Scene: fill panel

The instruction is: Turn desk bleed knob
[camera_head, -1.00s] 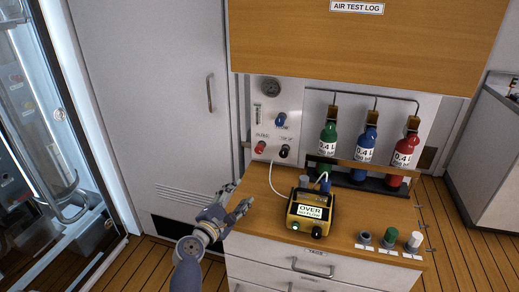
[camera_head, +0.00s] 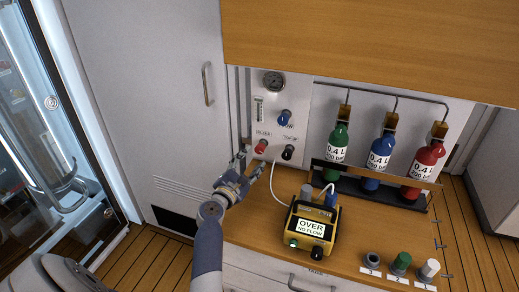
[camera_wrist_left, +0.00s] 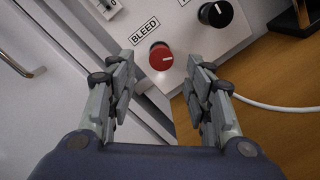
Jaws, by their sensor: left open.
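The red bleed knob (camera_head: 261,146) sits low on the white wall panel (camera_head: 297,107), under a BLEED label. In the left wrist view the red knob (camera_wrist_left: 161,57) shows a white pointer line, and lies ahead of and between the two fingers. My left gripper (camera_head: 253,163) is open and empty, just below and in front of the knob, apart from it. It also shows in the left wrist view (camera_wrist_left: 160,82) with fingers spread either side. My right gripper is not in view.
A black knob (camera_head: 288,152) is right of the red one, and a blue knob (camera_head: 284,116) above. A white hose (camera_head: 273,185) runs to a yellow meter (camera_head: 309,228) on the wooden desk (camera_head: 255,225). Green, blue and red bottles stand at right.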

